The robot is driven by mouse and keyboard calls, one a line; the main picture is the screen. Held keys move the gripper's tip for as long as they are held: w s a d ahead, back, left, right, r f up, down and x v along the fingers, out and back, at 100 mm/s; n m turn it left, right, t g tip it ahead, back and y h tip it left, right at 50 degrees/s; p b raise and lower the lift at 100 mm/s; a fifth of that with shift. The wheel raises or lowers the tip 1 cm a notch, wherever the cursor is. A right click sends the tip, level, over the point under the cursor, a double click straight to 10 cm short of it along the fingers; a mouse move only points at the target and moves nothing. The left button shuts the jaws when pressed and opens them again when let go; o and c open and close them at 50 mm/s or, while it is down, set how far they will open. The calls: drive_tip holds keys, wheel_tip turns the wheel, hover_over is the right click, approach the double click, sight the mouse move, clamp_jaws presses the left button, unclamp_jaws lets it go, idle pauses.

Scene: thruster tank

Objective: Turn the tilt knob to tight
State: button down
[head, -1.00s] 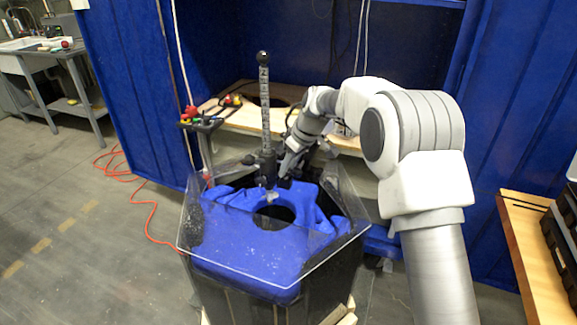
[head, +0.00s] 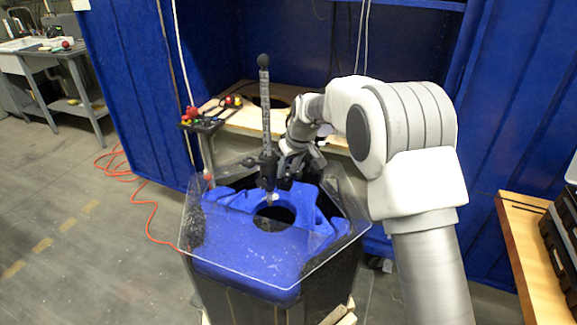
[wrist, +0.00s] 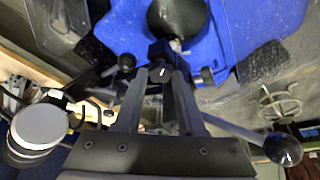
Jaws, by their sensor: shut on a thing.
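The thruster's graduated shaft (head: 265,110) stands nearly upright over the blue tank cover (head: 235,240), with a black ball (head: 263,60) on top. Its black clamp bracket (head: 267,165) is at the cover's back edge. My gripper (head: 284,172) is at the bracket's right side. In the wrist view my gripper (wrist: 160,76) is shut on a small dark knob (wrist: 159,73) between its fingertips, which I take for the tilt knob. Other black knobs show at the bracket's left (wrist: 126,62) and right (wrist: 207,75). Any tight marking is too small to read.
A clear sheet (head: 330,255) with pointed corners surrounds the tank top. The cover has a round hole (head: 273,218). A small stand with red and yellow parts (head: 200,118) is behind left. Blue walls and a wooden shelf (head: 245,118) close off the back.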

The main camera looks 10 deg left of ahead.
drive_tip(key=m, duration=0.1)
drive_tip(key=m+h+p, duration=0.1)
drive_tip(key=m, duration=0.1)
drive_tip(key=m+p, duration=0.1)
drive_tip(key=shift+s+a+r+t+h, duration=0.1)
drive_tip(key=shift+s+a+t+h, duration=0.05)
drive_tip(key=shift+a+t+h, duration=0.2)
drive_tip(key=shift+m+t+h+p, duration=0.25)
drive_tip(key=shift+m+h+p, duration=0.4)
drive_tip(key=shift+m, duration=1.25)
drive_tip(key=c, duration=0.5)
unclamp_jaws()
drive_tip(key=shift+d, duration=0.1)
drive_tip(key=shift+a, duration=0.2)
